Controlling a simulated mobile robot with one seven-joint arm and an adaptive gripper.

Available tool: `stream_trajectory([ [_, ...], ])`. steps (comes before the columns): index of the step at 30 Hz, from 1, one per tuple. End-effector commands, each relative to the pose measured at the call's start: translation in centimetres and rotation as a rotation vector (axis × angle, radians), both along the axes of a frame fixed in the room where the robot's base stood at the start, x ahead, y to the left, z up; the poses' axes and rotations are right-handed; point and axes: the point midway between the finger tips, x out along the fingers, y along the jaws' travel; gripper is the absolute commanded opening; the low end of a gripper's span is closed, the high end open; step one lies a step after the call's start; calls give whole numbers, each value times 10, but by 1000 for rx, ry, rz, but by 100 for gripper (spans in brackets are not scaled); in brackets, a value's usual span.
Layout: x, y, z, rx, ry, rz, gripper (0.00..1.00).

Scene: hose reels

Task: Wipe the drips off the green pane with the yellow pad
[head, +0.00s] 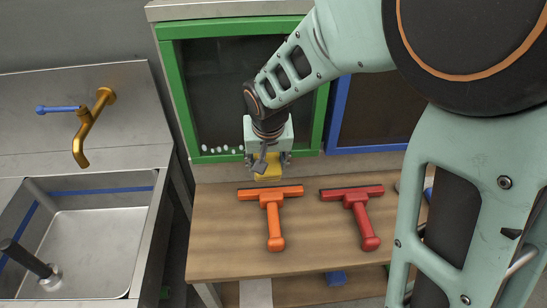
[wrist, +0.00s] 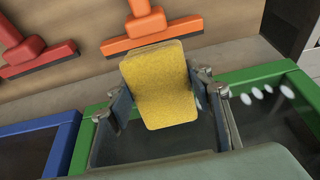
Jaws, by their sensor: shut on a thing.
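The green pane (head: 222,95) is a dark panel in a green frame, standing behind the wooden bench. White drips (head: 222,149) run in a short row along its lower left part; several also show at the right in the wrist view (wrist: 268,92). My gripper (head: 268,165) is shut on the yellow pad (wrist: 160,85), which also shows below the fingers in the head view (head: 270,168). The gripper and pad are in front of the pane's lower right part, to the right of the visible drips. My arm hides the pane's upper right part. Whether the pad touches the pane I cannot tell.
An orange squeegee (head: 272,212) and a red squeegee (head: 358,217) lie on the wooden bench (head: 225,235) below my gripper. A blue-framed pane (head: 375,115) stands at right. A steel sink (head: 95,245) with a brass tap (head: 90,128) is at left.

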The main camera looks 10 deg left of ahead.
Motion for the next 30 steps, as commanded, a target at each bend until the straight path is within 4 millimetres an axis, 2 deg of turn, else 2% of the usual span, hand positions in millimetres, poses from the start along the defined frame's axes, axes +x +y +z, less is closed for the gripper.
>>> stream_trajectory([
  [6,-4,22,-1,4,-6,5,24],
  [14,-6,30,1,4,-5,2,24],
  [24,-12,57,-1,3,-4,4,24],
  [30,-13,62,0,2,-3,1,24],
])
